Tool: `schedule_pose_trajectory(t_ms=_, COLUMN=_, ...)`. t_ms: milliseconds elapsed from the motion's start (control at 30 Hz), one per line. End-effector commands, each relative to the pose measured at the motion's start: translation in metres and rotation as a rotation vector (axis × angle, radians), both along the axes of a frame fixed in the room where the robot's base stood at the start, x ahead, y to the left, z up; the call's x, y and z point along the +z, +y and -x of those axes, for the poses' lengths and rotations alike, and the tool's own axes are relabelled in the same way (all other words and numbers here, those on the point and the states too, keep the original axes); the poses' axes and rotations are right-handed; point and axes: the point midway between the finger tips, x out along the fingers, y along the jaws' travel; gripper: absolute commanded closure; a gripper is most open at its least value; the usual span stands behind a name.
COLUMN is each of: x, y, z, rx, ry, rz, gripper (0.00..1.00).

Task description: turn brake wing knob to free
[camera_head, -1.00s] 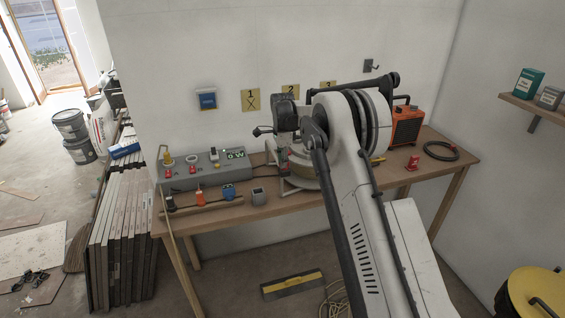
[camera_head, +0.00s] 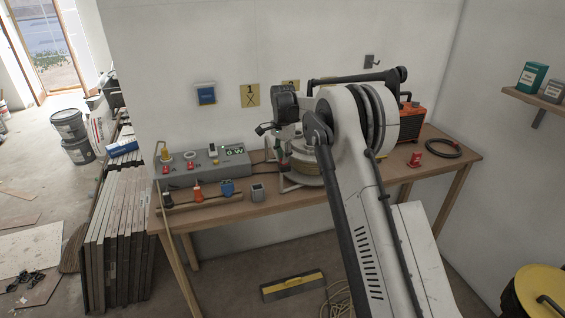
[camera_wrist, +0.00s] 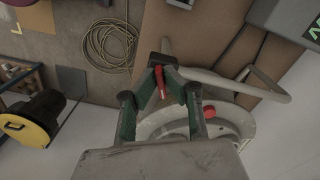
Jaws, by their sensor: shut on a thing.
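In the wrist view my gripper (camera_wrist: 163,64) has its dark-tipped green fingers drawn together around a slim red piece (camera_wrist: 160,82), which looks like the wing knob. A second, rounder red knob (camera_wrist: 208,112) sits to the right, on or beside a pale round body (camera_wrist: 230,122). In the head view a drum-like device (camera_head: 302,166) with a pale metal frame stands on the bench, largely hidden behind my arm. Which way the knob points relative to any free mark cannot be told.
A grey control box (camera_head: 203,166) with a lit green display stands on the wooden bench (camera_head: 225,212) at left. An orange heater (camera_head: 411,124), a red item (camera_head: 415,160) and a black cable ring (camera_head: 444,149) are at right.

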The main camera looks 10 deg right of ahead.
Motion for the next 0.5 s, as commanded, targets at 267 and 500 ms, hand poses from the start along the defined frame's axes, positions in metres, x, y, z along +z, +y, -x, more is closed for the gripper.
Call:
schedule_pose_trajectory(t_ms=267, x=-0.0025, y=-0.0017, z=0.0018, rx=0.262, ry=0.001, rz=0.001, gripper=1.0)
schedule_pose_trajectory(t_ms=500, x=-0.0016, y=-0.0032, z=0.003, rx=0.49, ry=0.001, rz=0.001, gripper=1.0)
